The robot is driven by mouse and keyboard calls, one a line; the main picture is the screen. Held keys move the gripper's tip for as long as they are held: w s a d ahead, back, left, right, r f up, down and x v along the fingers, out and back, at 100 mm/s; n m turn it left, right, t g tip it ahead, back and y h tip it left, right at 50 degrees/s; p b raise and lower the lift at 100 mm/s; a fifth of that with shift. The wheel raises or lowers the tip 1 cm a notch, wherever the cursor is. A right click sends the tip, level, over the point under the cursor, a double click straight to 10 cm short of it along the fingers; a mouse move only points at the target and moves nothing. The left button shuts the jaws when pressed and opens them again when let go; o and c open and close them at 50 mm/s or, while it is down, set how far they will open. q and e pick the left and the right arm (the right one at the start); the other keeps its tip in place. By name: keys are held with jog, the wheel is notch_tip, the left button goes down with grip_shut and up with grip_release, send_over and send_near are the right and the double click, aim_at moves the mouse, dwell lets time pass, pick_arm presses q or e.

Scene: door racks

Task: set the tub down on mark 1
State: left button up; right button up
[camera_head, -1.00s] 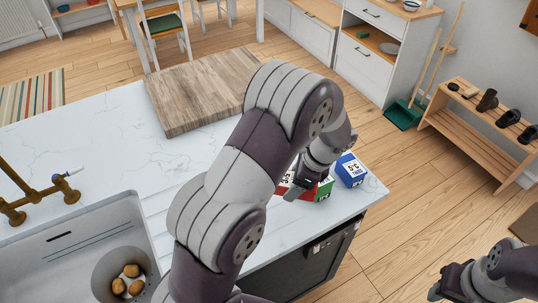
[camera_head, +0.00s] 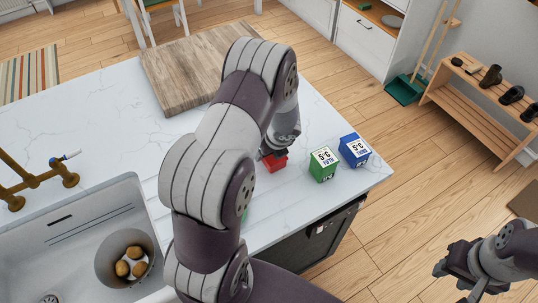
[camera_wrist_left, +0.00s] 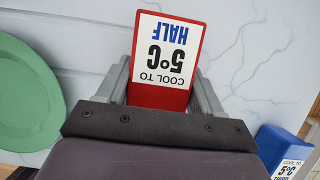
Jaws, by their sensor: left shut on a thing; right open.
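The red tub (camera_head: 276,163), a small box with a white label reading "COOL TO 5°C HALF", is over the white worktop, partly hidden by my left arm. My left gripper (camera_head: 270,152) is shut on it. In the left wrist view the red tub (camera_wrist_left: 164,97) sits between both fingers. I cannot tell if it touches the worktop. A green disc (camera_wrist_left: 27,95) lies at the left of the wrist view; a sliver of green (camera_head: 245,213) shows beside my arm in the head view. No number is legible on it. My right gripper (camera_head: 462,287) is open and empty, away from the worktop.
A green box (camera_head: 323,165) and a blue box (camera_head: 353,150) stand right of the red tub, near the worktop's edge. A wooden board (camera_head: 195,70) lies at the back. The sink (camera_head: 60,255), holding a round vessel of potatoes, is front left. Bare worktop lies between.

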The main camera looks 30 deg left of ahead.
pick_arm(q)
jog(key=shift+d+f, duration=0.2)
jog(key=shift+f, duration=1.05)
jog(key=shift+a+f, duration=0.1)
jog(key=shift+a, duration=0.05)
jog(key=shift+f, duration=0.2)
jog(key=o, duration=1.3)
jog(key=shift+r, duration=0.1)
jog(key=shift+c, duration=0.2)
